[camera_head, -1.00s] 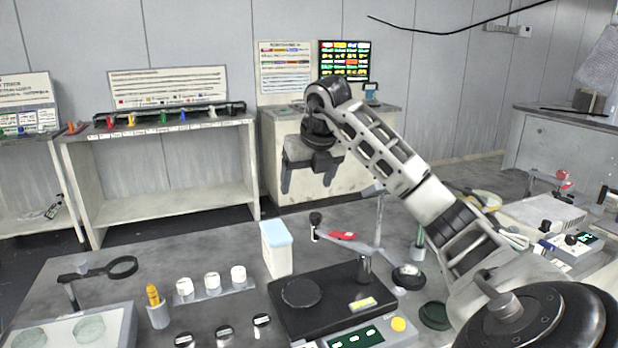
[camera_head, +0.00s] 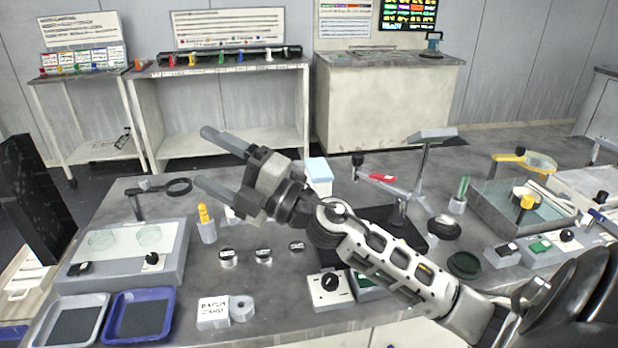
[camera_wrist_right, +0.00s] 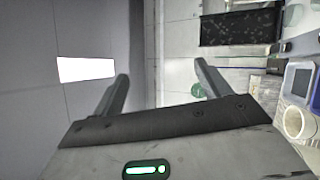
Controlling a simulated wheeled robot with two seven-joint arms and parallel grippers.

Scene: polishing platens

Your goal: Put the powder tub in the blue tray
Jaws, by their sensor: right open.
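The white tub with a pale blue lid (camera_head: 318,172), which looks like the powder tub, stands upright on the grey bench behind my right forearm. Its lower part is hidden by the arm. The blue tray (camera_head: 143,293) lies at the bench's front left, with a dark lining and nothing seen in it. My right gripper (camera_head: 208,158) is open and empty, raised over the bench's left half and pointing left, apart from both tub and tray. Its two spread fingers also show in the right wrist view (camera_wrist_right: 160,75). My left gripper is not in view.
A grey tray (camera_head: 70,300) lies left of the blue tray. A light panel with two round discs (camera_head: 125,240) is behind them. A magnifier (camera_head: 178,187) stands at the back left.

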